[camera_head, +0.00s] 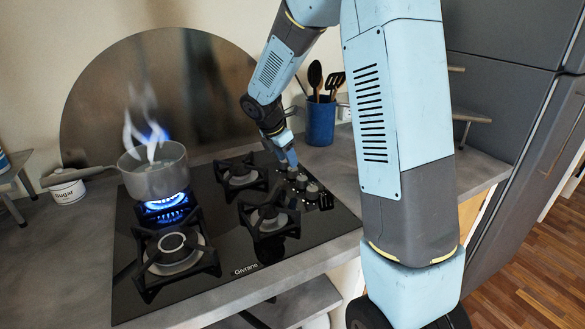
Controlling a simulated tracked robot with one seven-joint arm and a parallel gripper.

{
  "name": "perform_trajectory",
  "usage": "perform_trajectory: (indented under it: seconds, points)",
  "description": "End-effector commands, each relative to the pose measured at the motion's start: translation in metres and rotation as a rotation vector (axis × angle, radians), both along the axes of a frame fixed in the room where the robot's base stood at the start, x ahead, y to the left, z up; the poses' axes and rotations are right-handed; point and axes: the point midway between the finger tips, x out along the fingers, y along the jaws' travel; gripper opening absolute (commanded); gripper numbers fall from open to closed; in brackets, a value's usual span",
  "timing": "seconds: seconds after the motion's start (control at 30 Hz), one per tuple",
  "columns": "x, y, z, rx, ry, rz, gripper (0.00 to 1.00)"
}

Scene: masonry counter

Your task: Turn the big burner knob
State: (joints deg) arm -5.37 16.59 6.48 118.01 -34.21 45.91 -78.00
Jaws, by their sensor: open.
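A black glass cooktop (222,258) is set in the counter, with a group of small dark knobs (312,190) near its right edge. I cannot tell which knob is the big burner's. My gripper (291,163) points down at the far end of the knob group and hides part of it. Its fingers are small here, and I cannot tell whether they touch a knob. The back left burner (168,210) burns with blue flames. The front left burner (172,250) and two burners on the right (242,177) show no flame.
A pot (153,178) stands over the lit burner, with flame or vapour above it and its handle pointing left. A blue utensil holder (321,122) stands behind the knobs. A sugar jar (67,190) is at left. Counter right of the knobs looks clear.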

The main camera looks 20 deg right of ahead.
Motion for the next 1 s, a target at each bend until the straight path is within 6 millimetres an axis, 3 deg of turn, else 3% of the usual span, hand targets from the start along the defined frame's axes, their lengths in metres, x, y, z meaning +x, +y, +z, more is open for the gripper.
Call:
perform_trajectory:
  seconds: [0.3,0.77,1.0]
  points:
    - [0.007,-0.015,-0.04,0.001,0.001,-0.001,0.47]
    - [0.008,-0.018,-0.049,0.0,0.0,-0.001,0.47]
    - [0.008,-0.018,-0.049,0.001,-0.001,-0.001,0.24]
